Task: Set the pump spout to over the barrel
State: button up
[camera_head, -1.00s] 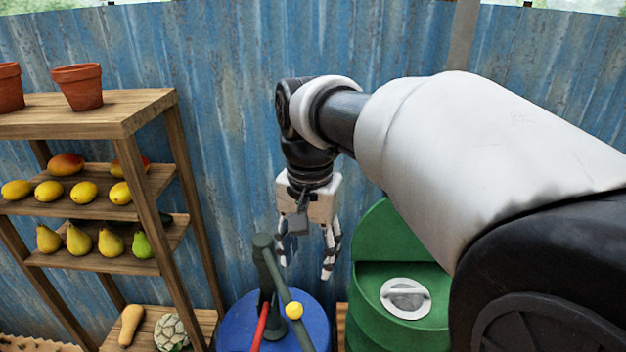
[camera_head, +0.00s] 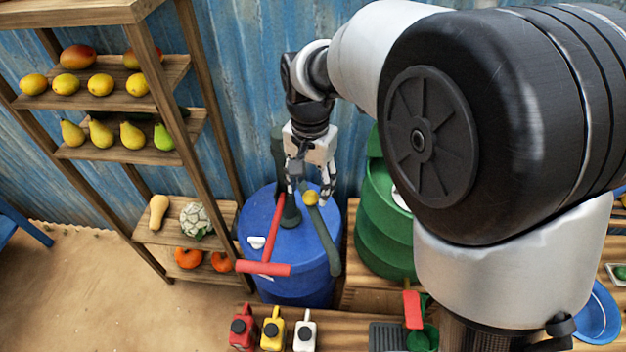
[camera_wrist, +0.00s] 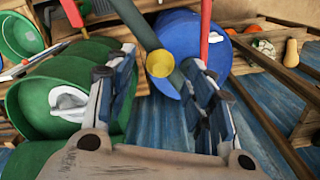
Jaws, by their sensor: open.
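The pump stands on a blue drum (camera_head: 268,222). Its dark green spout (camera_head: 326,243) runs forward and right across the drum top, its end by the drum's front right rim. A yellow knob (camera_head: 311,199) sits on the spout. The pump's red handle (camera_head: 265,268) points forward and left. A green barrel (camera_head: 378,220) stands right of the drum, partly hidden by my arm. My gripper (camera_head: 308,189) is open, pointing down at the knob. In the wrist view the knob (camera_wrist: 160,64) shows between the open fingers; contact cannot be told.
A wooden shelf (camera_head: 150,215) with fruit stands close on the left. Red, yellow and white jugs (camera_head: 272,328) stand in front of the drum. A blue corrugated wall (camera_head: 235,60) is behind. Bare ground (camera_head: 95,290) lies at the front left.

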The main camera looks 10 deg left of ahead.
aim_at(310, 193)
jog(key=shift+f, duration=1.55)
grip_shut()
